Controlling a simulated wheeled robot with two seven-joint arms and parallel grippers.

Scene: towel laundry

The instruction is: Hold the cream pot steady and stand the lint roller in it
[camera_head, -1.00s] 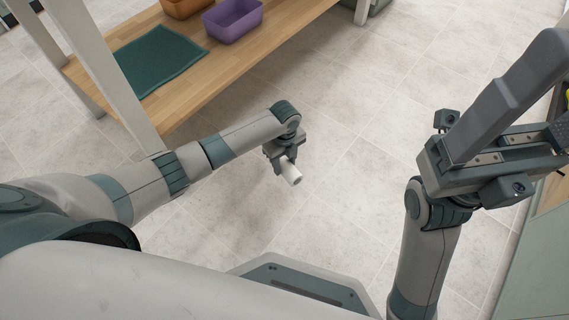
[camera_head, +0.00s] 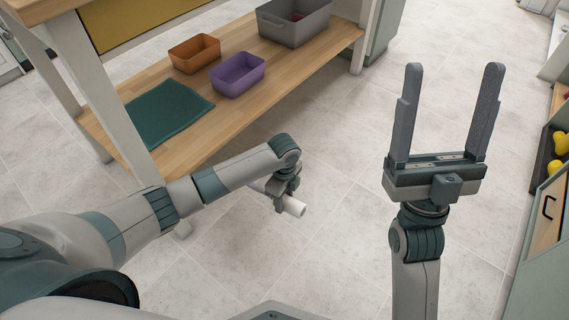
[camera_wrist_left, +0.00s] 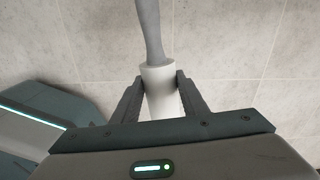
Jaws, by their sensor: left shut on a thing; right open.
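My left gripper (camera_head: 284,196) is shut on a white cylinder with a grey handle, the lint roller (camera_head: 296,208). It is held over the floor, apart from any surface. In the left wrist view the roller's white part (camera_wrist_left: 160,88) sits between the fingers and its grey handle (camera_wrist_left: 150,30) extends to the top edge. My right gripper (camera_head: 445,115) is open and empty, with both fingers pointing up in the head view. I see no cream pot in these frames.
A wooden shelf (camera_head: 225,120) at upper left bears a green mat (camera_head: 165,112), an orange bin (camera_head: 194,54), a purple bin (camera_head: 238,74) and a grey bin (camera_head: 296,25). A drawer with yellow items (camera_head: 559,142) is at the right edge. Tiled floor lies between.

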